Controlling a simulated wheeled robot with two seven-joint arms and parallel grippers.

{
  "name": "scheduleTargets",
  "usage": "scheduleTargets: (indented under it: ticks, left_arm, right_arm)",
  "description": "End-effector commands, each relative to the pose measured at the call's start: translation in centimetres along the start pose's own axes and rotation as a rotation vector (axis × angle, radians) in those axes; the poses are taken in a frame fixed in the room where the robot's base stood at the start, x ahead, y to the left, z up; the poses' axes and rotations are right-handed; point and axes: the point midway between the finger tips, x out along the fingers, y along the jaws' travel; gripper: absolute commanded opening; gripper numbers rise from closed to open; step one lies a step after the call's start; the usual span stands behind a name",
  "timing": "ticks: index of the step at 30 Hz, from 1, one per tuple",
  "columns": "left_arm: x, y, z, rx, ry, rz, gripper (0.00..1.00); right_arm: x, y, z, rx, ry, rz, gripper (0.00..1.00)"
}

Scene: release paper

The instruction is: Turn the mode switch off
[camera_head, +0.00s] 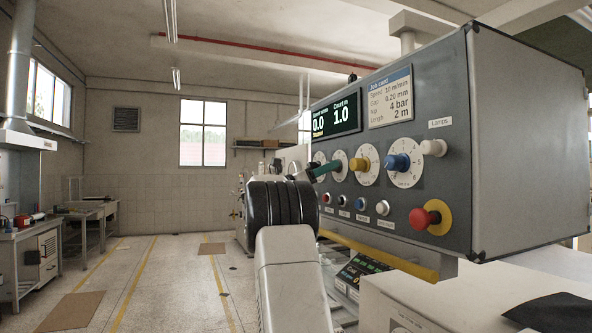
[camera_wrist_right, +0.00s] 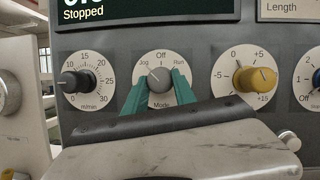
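The mode switch is a grey round knob (camera_wrist_right: 159,80) on a white dial marked Jog, Off, Run and Mode, in the middle of the right wrist view. Its pointer seems to lean up-left, towards Jog, but it is small. My right gripper (camera_wrist_right: 158,86) has green fingers on either side of the knob, with narrow gaps showing, so it looks open around it. In the head view my right gripper (camera_head: 325,169) reaches the panel at the mode dial (camera_head: 340,158); the knob is mostly hidden there. My left gripper is not in view.
The grey control panel (camera_head: 520,150) also carries a black speed knob (camera_wrist_right: 75,82), a yellow knob (camera_wrist_right: 258,80), a blue knob (camera_head: 397,163) and a red emergency button (camera_head: 422,218). A yellow rail (camera_head: 385,257) runs below. The display (camera_wrist_right: 130,10) reads Stopped.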

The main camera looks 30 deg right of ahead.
Motion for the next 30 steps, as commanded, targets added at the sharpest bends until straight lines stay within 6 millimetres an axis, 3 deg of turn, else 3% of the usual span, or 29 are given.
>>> scheduleTargets:
  ticks: [3,14,30]
  left_arm:
    - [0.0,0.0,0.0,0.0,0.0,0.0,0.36]
    - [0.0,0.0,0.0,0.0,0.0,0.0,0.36]
    - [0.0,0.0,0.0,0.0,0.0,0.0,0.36]
  right_arm:
    - [-0.02,0.02,0.0,0.0,0.0,0.001,0.0]
    - [-0.08,0.13,-0.01,0.059,0.0,-0.024,0.0]
    - [-0.1,0.5,0.09,0.445,-0.002,-0.182,0.0]
